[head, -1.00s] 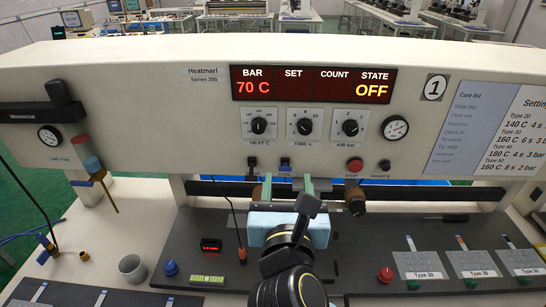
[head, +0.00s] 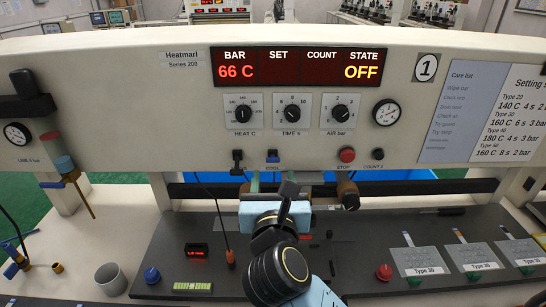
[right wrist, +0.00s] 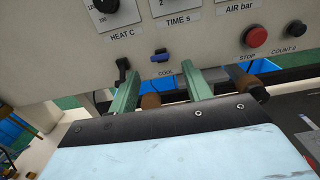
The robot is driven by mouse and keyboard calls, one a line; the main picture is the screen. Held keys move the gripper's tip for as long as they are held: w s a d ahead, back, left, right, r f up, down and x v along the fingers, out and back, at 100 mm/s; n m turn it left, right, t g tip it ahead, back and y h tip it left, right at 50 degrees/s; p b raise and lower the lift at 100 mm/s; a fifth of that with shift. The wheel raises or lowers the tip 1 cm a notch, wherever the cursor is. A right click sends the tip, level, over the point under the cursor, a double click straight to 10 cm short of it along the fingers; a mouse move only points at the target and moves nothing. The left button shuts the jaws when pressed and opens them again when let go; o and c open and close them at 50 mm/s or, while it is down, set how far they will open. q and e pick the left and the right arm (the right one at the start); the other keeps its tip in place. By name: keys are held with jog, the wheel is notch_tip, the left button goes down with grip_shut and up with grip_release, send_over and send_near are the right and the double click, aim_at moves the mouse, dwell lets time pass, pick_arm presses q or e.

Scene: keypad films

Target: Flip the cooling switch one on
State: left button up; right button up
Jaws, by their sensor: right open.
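The cooling switch is a small blue switch (head: 273,156) under the panel of machine 1. In the right wrist view the blue switch (right wrist: 160,55) sits above the label COOL. I cannot tell which way it is set. My right gripper (head: 267,179) is just below the switch in the head view. In the right wrist view its two green fingers (right wrist: 160,75) are apart and empty, with the switch above and between their tips. I see no clear contact. The display (head: 297,68) reads 66 C and state OFF. My left gripper is out of view.
A black switch (head: 238,160) is close left of the blue one. A red stop button (head: 347,155) and a black counter button (head: 378,154) are to the right. Three dials sit above.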

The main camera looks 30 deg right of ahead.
aim_at(273, 162)
jog(key=x, duration=0.7)
jog(key=shift+w+d+p, duration=0.1)
jog(key=shift+w+p, duration=0.05)
jog(key=shift+p, duration=0.25)
jog(key=c, duration=1)
jog(key=r+g+p, duration=0.1)
jog(key=p, duration=0.5)
jog(key=shift+w+g+y, duration=0.15)
jog(key=shift+g+y, duration=0.15)
jog(key=shift+f+p, duration=0.1)
jog(key=shift+p, duration=0.55)
jog(key=o, duration=1)
